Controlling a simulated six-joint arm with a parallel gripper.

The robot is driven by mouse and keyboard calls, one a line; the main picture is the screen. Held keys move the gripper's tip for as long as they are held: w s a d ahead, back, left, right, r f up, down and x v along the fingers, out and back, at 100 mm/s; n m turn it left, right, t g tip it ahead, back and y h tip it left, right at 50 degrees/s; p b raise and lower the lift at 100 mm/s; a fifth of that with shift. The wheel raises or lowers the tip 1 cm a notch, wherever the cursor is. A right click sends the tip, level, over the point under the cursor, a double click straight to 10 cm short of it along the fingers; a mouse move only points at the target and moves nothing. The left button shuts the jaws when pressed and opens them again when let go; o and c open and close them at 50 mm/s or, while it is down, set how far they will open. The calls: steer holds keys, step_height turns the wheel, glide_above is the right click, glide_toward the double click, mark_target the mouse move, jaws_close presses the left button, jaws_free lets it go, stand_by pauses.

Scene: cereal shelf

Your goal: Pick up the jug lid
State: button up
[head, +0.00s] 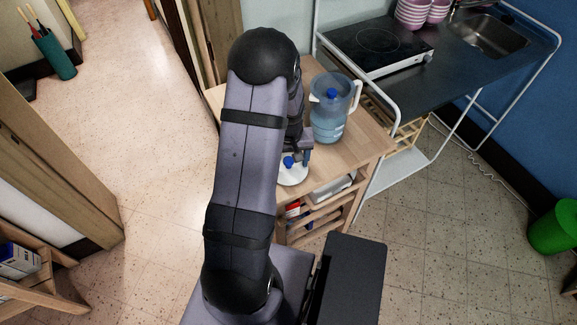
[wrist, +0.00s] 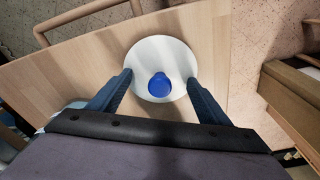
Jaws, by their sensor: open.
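The jug lid (wrist: 160,52) is a white disc with a blue knob (wrist: 159,86), and it lies on the wooden cart top. In the head view the lid (head: 293,179) is partly hidden by my arm. My gripper (wrist: 159,77) is open in the wrist view, with one finger on each side of the blue knob and nothing held. The fingertips overlap the disc's left and right edges in the picture; I cannot tell whether they touch it. In the head view my gripper (head: 299,157) is just over the lid.
A clear bluish jug (head: 329,118) with a white handle and a blue piece at its top stands behind the lid on the wooden cart (head: 360,148). A counter with a black hob (head: 376,45) and a sink (head: 490,38) is at the back right. The cart top is otherwise mostly clear.

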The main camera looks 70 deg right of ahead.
mark_target(288, 159)
steer(key=c, duration=1.1)
step_height(288, 159, up, 10)
steer(key=b, duration=0.2)
steer(key=shift+b, duration=0.35)
